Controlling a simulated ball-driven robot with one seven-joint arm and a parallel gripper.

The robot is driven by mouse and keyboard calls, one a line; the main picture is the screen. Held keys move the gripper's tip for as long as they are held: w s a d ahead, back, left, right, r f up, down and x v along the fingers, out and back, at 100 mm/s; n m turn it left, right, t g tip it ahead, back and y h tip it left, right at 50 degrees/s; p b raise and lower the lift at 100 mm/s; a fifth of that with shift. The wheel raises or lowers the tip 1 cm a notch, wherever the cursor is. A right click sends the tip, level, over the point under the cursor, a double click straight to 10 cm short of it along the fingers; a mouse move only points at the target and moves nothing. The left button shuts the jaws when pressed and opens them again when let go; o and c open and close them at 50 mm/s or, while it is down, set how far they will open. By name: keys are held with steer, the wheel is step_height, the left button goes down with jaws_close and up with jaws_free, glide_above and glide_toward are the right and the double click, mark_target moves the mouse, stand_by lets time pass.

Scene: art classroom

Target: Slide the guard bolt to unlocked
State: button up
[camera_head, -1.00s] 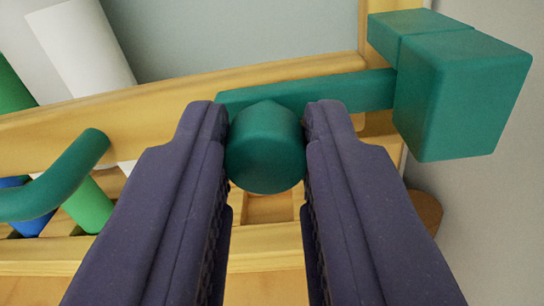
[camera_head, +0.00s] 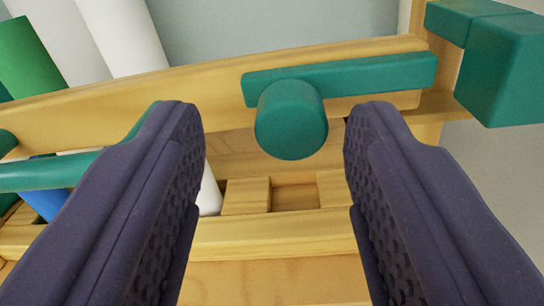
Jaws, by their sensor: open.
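The guard bolt is a teal bar (camera_head: 375,76) with a round teal knob (camera_head: 291,120), lying along a pale wooden rail. Its right end shows clear of the teal block (camera_head: 505,70) at the right, with a narrow gap of wood between them. My gripper (camera_head: 276,108) is open wide and empty. The knob lies between the two dark fingers in the picture, with space on both sides and touching neither. Whether the fingertips reach as far as the knob in depth is hard to tell.
A wooden rack with small slots (camera_head: 295,197) lies below the bolt. White rolls (camera_head: 125,40) and a green roll (camera_head: 30,55) stand at the left. A teal curved handle (camera_head: 45,176) is at the left, partly hidden by my left finger.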

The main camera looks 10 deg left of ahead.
steer(key=s+b, duration=0.2)
steer(key=s, duration=0.4)
steer(key=shift+s+d, duration=0.15)
steer(key=shift+d, duration=0.05)
steer(key=shift+f, duration=0.1)
